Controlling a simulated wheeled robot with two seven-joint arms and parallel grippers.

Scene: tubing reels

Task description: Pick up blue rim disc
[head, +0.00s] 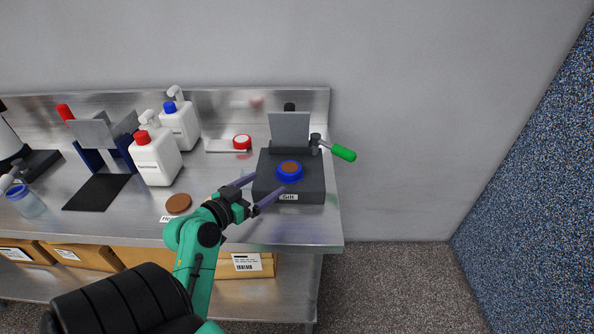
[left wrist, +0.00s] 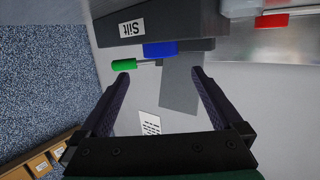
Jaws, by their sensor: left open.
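The blue rim disc (head: 289,179) has a brown centre and sits on a dark block (head: 312,188) labelled "Silt", near the right end of the metal bench. In the left wrist view the disc shows edge-on as a blue strip (left wrist: 160,49) against the dark block (left wrist: 185,22), ahead of the fingertips. My left gripper (head: 270,182) is open, just left of the disc and pointing toward it. In the left wrist view the spread fingers (left wrist: 160,72) have nothing held between them. My right gripper is not in view.
A grey plate (head: 289,130) stands behind the disc, and a green-handled tool (head: 343,153) juts out right. A brown disc (head: 178,202) lies left of my gripper. A red-and-white piece (head: 242,142) and white bottles (head: 156,160) stand farther back. Boxes (head: 245,264) lie below.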

